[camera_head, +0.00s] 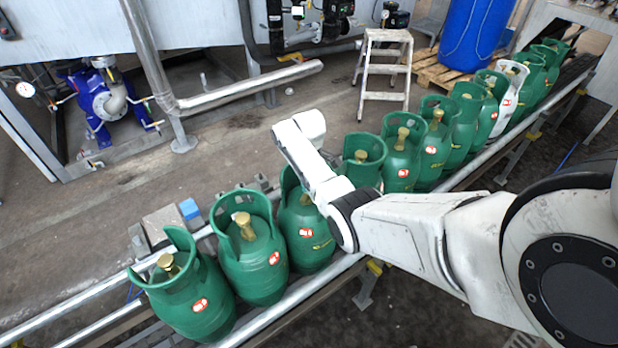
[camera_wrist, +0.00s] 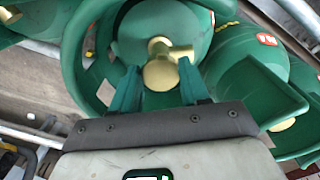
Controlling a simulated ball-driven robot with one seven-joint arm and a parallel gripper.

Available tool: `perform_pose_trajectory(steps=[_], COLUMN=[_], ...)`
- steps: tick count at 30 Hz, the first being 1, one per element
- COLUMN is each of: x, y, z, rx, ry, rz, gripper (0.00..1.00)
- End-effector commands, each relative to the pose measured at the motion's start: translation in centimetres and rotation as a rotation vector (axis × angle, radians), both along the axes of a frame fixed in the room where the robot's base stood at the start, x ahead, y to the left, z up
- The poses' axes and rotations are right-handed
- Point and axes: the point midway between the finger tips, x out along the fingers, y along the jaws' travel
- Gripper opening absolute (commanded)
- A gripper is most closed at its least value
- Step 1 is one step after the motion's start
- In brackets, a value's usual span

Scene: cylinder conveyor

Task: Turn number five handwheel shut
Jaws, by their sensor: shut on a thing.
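Green gas cylinders with brass valves stand in a row on a rail conveyor (camera_head: 120,285). In the wrist view, a brass handwheel (camera_wrist: 160,75) sits on a valve inside the collar of one green cylinder (camera_wrist: 100,68). My gripper (camera_wrist: 159,68) has its two teal fingers on either side of this handwheel and is shut on it. In the head view my arm hides the gripper and the handwheel it holds. No number can be read on the held valve, so I cannot tell which number it is.
Neighbouring green cylinders (camera_head: 250,255) stand close on both sides, their collars near my arm. One white cylinder (camera_head: 512,85) stands farther along the row. Behind are a step stool (camera_head: 385,68), a blue drum (camera_head: 475,35) and a blue pump (camera_head: 95,100). Floor behind the conveyor is open.

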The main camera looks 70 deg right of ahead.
Motion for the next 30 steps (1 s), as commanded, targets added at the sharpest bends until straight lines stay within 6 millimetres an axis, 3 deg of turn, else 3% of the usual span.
perform_pose_trajectory(steps=[15,30], x=[0.03,0.03], y=[0.06,0.08], z=[0.12,0.11], rx=[-0.001,-0.001], ry=[0.000,0.000], rz=[-0.318,-0.368], gripper=[0.15,0.15])
